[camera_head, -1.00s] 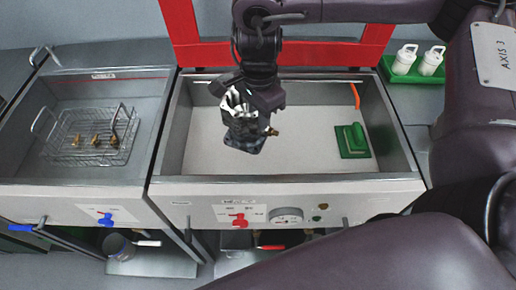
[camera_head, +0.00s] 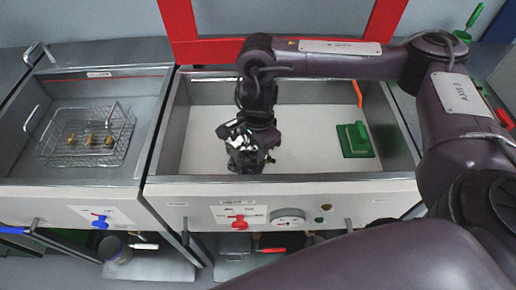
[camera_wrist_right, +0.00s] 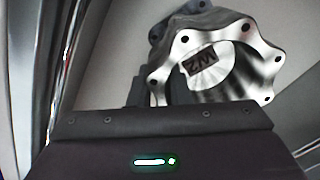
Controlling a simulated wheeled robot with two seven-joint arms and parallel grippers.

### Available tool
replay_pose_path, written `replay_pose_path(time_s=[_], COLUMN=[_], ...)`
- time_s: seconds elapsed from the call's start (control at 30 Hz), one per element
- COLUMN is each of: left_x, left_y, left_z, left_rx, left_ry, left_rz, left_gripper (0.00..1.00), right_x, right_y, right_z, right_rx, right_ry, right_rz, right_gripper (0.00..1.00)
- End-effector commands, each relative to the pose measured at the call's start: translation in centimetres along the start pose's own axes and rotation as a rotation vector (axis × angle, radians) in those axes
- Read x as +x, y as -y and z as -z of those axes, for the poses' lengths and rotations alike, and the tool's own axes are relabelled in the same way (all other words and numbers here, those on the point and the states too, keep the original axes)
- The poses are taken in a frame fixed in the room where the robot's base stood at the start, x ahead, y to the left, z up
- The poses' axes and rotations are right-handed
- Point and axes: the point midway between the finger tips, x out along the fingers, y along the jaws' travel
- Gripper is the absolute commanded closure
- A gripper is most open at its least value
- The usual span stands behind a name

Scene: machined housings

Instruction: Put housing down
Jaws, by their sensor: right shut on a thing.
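The metal housing (camera_head: 246,158) is in the right basin (camera_head: 305,142), near its front wall, left of the middle. My right gripper (camera_head: 240,134) is shut on it and reaches down from above. In the right wrist view the housing (camera_wrist_right: 216,62) shows a scalloped flange with bolt holes and a dark label, tilted in the picture. The gripper's fingertips are mostly hidden there. I cannot tell whether the housing touches the basin floor. My left gripper is not in view.
A green block-like tool (camera_head: 355,140) lies at the basin's right side, below an orange hose (camera_head: 358,94). The left basin (camera_head: 60,176) holds a wire basket (camera_head: 122,152) with several brass parts. A red frame (camera_head: 178,30) stands behind. The basin floor's middle is clear.

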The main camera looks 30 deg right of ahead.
Motion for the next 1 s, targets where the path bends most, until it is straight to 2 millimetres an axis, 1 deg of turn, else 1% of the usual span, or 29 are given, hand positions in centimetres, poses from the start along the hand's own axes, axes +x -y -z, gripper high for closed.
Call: replay_pose_path(time_s=[0.23, 0.37, 0.4, 0.53, 0.83, 0.93, 1.0], left_x=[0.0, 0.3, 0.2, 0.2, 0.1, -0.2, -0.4], left_y=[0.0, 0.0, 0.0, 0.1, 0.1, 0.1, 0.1], left_z=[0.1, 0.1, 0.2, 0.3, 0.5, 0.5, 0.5], left_rx=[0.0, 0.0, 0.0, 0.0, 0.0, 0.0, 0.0], left_ry=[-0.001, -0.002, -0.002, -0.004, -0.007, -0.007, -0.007], left_rz=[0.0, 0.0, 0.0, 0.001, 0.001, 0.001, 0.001], left_gripper=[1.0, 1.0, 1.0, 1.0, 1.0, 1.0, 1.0], right_x=[-0.2, 0.2, 0.3, 0.3, 0.1, -0.5, -1.4], right_y=[0.2, 0.1, 0.0, 0.0, 0.0, 0.1, 0.1], right_z=[-0.1, -0.1, 0.0, 0.0, 0.0, 0.0, 0.0], right_rx=[-0.001, -0.001, -0.001, -0.001, -0.001, -0.002, -0.004], right_ry=[0.001, 0.001, 0.001, 0.001, 0.001, 0.0, 0.0], right_rz=[0.006, 0.005, 0.001, 0.001, 0.001, 0.003, 0.005], right_gripper=[1.0, 1.0, 0.79, 0.62, 0.61, 0.61, 0.61])
